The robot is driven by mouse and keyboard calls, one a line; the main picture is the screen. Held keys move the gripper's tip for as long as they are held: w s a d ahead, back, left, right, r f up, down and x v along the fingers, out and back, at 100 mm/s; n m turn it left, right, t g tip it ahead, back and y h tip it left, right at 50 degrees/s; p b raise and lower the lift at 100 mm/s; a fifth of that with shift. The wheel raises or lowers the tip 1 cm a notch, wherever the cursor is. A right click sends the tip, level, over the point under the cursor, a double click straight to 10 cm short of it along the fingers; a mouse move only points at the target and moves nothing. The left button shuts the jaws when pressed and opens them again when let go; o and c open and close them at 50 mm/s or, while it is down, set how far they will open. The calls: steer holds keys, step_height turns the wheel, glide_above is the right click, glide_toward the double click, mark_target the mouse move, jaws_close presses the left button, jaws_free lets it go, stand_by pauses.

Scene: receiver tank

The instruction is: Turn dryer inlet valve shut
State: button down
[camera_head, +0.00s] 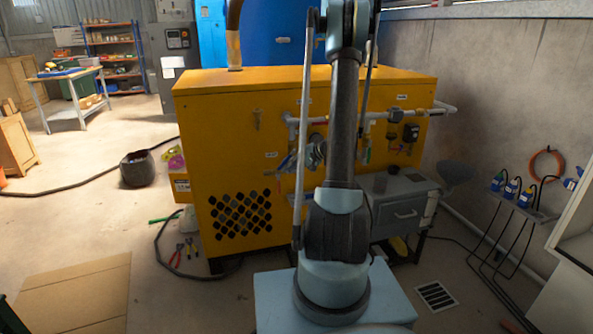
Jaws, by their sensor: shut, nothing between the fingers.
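The yellow dryer cabinet (230,120) stands in front of me, with pipes and valves on its near face. A blue valve lever (284,163) shows on the left pipe run, slanted. I cannot read the labels, so I cannot tell for sure which is the dryer inlet valve. My gripper (315,154) is at the left pipework, just right of the blue lever, shut and empty. My arm hides part of it and the middle of the pipework. I cannot tell whether it touches the lever.
Hand tools (178,252) and a dark hose (163,250) lie on the floor left. A black bucket (137,169) stands farther left. A stand with blue-topped items (520,205) is at right.

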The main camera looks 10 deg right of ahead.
mark_target(280, 166)
steer(key=shift+s+a+r, duration=0.1)
steer(key=shift+a, duration=1.9)
stand_by(2.0)
